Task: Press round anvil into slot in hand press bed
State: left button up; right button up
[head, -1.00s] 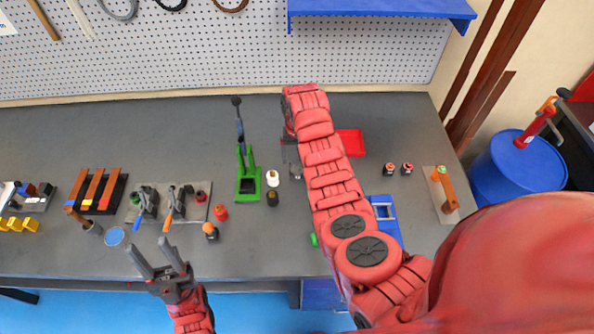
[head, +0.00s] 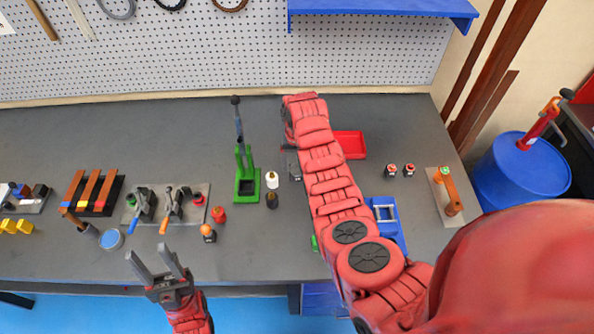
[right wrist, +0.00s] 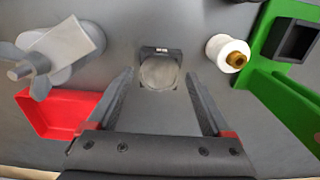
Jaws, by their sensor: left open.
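The green hand press (head: 247,187) stands mid-bench in the head view, with a dark square opening in its bed and a dark lever rising behind. Its green frame (right wrist: 290,108) and dark bed opening (right wrist: 297,40) show at the right of the right wrist view. A grey round piece with a dark block at one edge, which looks like the round anvil (right wrist: 160,74), lies between and just beyond the spread fingers of my right gripper (right wrist: 160,88), apparently untouched. My right arm hides this area in the head view. My left gripper (head: 160,265) is open and empty at the bench's front edge.
A white spool with a brass centre (right wrist: 228,52) stands between the round piece and the press. A red tray (head: 350,145) and a grey winged part (right wrist: 60,45) lie on the other side. Toggle clamps (head: 165,205) and small parts occupy the bench's left.

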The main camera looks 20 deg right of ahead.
aim_at(297, 169)
grip_shut()
jog(key=shift+r+p, duration=0.4)
jog(key=shift+r, duration=1.2)
jog(key=shift+r, duration=0.55)
jog(key=shift+r+p, duration=0.45)
jog(key=shift+r, duration=1.5)
